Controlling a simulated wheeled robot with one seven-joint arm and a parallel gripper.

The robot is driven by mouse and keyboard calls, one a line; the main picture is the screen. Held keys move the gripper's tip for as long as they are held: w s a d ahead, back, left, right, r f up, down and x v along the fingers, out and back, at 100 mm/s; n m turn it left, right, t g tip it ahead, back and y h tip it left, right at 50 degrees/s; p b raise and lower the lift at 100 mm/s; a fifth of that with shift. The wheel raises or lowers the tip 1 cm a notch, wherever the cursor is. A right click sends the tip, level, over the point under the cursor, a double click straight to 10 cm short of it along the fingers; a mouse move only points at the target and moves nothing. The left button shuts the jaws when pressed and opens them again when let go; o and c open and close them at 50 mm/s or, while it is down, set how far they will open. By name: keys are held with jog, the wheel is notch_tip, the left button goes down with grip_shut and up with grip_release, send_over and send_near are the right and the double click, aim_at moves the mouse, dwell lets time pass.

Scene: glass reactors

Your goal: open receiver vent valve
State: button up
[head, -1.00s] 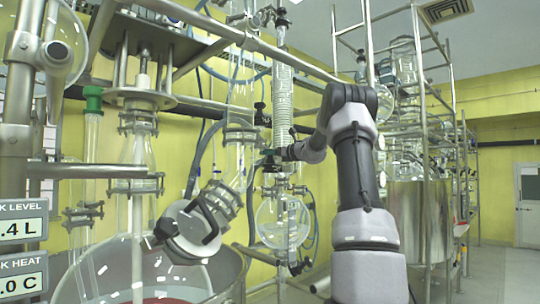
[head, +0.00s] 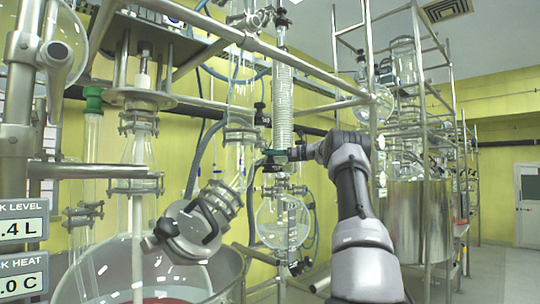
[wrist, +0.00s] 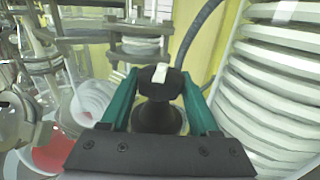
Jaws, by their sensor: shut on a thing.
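The black valve handle (wrist: 160,85), with a pale mark on its top, sits between the two teal fingers of my gripper (wrist: 159,76) in the wrist view. The fingers are shut on it from both sides. In the head view my gripper (head: 274,153) is small, at the glassware just below the coiled condenser (head: 282,105). The handle is mostly hidden there, and its turned position cannot be told. The round glass receiver flask (head: 283,222) hangs below my gripper.
The condenser's white coils (wrist: 275,85) stand close at the right of my gripper in the wrist view. A dark hose (wrist: 197,35) runs behind. Metal frame bars (head: 325,106) cross near my arm. A large glass vessel (head: 100,265) stands at lower left.

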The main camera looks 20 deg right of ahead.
dwell(0.3)
jog(key=o, duration=1.1)
jog(key=v, duration=1)
jog(key=shift+s+d, duration=0.25)
jog(key=shift+d, duration=0.05)
